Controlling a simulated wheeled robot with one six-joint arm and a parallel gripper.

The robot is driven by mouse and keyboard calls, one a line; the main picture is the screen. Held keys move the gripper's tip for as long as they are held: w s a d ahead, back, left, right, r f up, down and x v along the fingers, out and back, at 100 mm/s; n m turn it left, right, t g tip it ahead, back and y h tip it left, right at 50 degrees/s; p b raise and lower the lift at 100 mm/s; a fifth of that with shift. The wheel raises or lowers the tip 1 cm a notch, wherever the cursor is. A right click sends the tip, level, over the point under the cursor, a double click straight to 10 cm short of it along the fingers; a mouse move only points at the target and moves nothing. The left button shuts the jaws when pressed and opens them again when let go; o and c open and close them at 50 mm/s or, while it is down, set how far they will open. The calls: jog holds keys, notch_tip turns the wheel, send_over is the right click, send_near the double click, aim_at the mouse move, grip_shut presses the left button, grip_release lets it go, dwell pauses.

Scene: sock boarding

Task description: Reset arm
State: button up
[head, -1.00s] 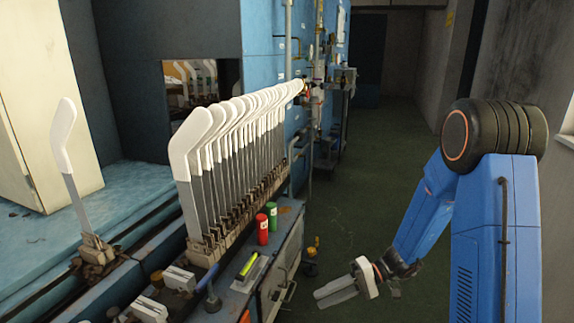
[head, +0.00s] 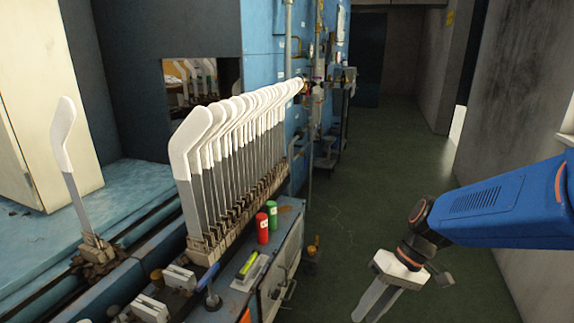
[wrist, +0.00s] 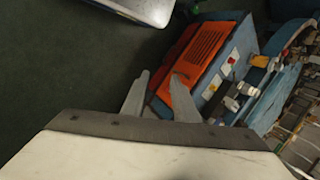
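My gripper (head: 373,302) is at the lower right in the head view, over the green floor and to the right of the machine. Its two grey fingers point downward and stand a little apart, with nothing between them. In the wrist view my gripper (wrist: 159,76) also shows its fingers apart and empty. My blue arm reaches in from the right edge of the head view.
A row of upright boards (head: 196,165) with white tops stands along the machine, and a single board (head: 70,165) stands at left. Red (head: 262,228) and green (head: 272,212) cylinders sit on the ledge. The aisle floor (head: 400,150) is clear.

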jog(key=s+d+r+m+t+h, duration=0.2)
jog(key=s+d+r+t+h, duration=0.3)
jog(key=d, duration=0.5)
jog(key=shift+s+r+m+t+h, duration=0.35)
jog(key=shift+s+r+t, duration=0.75)
jog(key=shift+r, duration=0.55)
jog(key=shift+s+d, duration=0.1)
